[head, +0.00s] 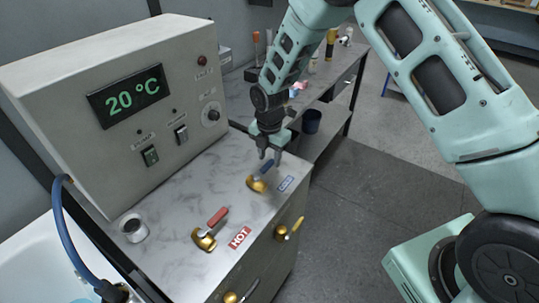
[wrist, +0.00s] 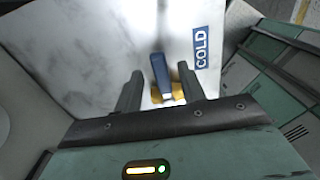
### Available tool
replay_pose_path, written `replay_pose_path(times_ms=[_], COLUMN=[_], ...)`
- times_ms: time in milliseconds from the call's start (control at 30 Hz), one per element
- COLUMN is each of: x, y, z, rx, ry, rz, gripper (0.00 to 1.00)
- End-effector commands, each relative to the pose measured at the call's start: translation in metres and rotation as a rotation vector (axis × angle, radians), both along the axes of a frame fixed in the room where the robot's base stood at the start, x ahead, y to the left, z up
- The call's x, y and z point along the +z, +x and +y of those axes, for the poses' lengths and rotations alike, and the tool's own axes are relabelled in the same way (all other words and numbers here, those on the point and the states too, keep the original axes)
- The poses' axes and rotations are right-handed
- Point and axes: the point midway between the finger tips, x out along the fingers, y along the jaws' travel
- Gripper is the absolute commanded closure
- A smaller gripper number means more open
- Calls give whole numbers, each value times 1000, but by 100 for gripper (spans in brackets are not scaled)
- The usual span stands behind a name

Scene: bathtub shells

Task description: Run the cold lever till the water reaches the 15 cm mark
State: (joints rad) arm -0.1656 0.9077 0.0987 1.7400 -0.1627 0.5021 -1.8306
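The cold lever is a blue handle (head: 264,169) on a brass valve, beside a blue label (head: 285,183) on the marble-look counter. In the wrist view the blue lever (wrist: 161,74) stands between the two fingers of my gripper (wrist: 158,88), beside the COLD label (wrist: 202,47). My gripper (head: 268,154) is open and points down at the lever, with a gap on both sides of it in the wrist view. The red hot lever (head: 217,217) sits nearer, beside the HOT label (head: 239,237). A white tub (head: 35,262) shows at lower left; its water level and 15 cm mark are not visible.
A control box with a green display (head: 128,96) reading 20 °C stands at the back left. A small white cup (head: 133,228) sits on the counter. A blue hose (head: 67,230) runs down at the left. Brass valves are on the counter's front face.

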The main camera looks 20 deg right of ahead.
Motion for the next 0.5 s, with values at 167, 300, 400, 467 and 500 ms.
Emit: replay_pose_path(times_ms=[167,300,400,467,500], x=[-10,-12,-12,-12,-12], y=[0,0,0,0,0], z=[0,0,0,0,0], rx=[0,0,0,0,-1], ry=[0,0,1,0,1], rz=[0,0,-1,0,-1], gripper=[60,60,60,66,77])
